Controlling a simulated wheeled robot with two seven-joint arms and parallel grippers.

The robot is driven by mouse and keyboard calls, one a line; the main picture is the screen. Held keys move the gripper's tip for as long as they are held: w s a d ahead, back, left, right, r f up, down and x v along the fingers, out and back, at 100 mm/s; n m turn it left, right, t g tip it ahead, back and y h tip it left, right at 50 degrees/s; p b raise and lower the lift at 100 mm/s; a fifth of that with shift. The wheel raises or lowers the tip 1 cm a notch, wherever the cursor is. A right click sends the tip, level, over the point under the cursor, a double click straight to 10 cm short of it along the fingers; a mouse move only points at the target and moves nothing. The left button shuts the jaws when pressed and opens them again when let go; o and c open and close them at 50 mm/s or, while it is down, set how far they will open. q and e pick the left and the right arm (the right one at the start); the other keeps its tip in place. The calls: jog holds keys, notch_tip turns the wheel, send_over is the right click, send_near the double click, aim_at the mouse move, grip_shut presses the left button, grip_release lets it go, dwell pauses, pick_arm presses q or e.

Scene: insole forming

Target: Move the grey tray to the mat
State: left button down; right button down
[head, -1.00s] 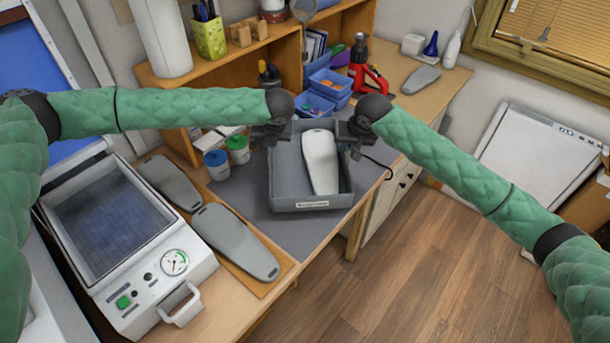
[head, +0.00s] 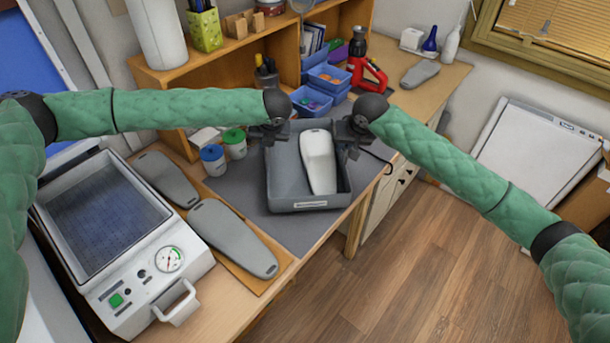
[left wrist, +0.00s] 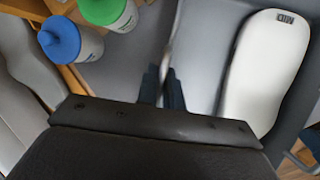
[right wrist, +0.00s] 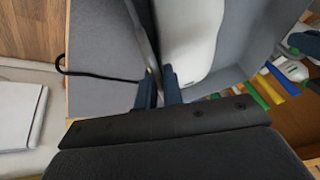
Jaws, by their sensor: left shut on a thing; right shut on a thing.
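The grey tray (head: 285,175) is an open box with a small label on its front wall. A white foot-shaped form (head: 319,160) lies in it. The tray is over the dark grey mat (head: 240,190) on the bench; whether it touches the mat or hangs just above it I cannot tell. My left gripper (head: 271,140) is shut on the tray's left wall, also seen in the left wrist view (left wrist: 163,88). My right gripper (head: 350,143) is shut on the right wall, also seen in the right wrist view (right wrist: 158,90). The tray hides part of the mat.
Blue-lidded (head: 212,159) and green-lidded (head: 235,143) jars stand just left of the tray. Grey insoles (head: 232,237) lie on a board beside the forming machine (head: 120,240). Blue bins (head: 312,102) and a red tool (head: 369,75) stand behind. The bench's front edge is close to the tray.

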pick_arm(q)
jog(key=shift+f+b, duration=0.35)
jog(key=shift+f, duration=0.05)
pick_arm(e)
jog(key=shift+d+f, duration=0.15)
jog(key=shift+f, duration=0.2)
pick_arm(q)
jog(key=shift+f+b, duration=0.65)
jog(key=shift+f, duration=0.05)
pick_arm(e)
jog(key=shift+f, duration=0.75)
pick_arm(q)
jog(key=c, duration=1.5)
grip_release()
jog(key=shift+s, duration=0.1)
jog(key=shift+c, duration=0.2)
pick_arm(e)
jog(key=c, duration=1.5)
grip_release()
jog(key=shift+s, duration=0.1)
jog(key=shift+c, duration=0.2)
pick_arm(q)
jog(key=shift+r, duration=0.1)
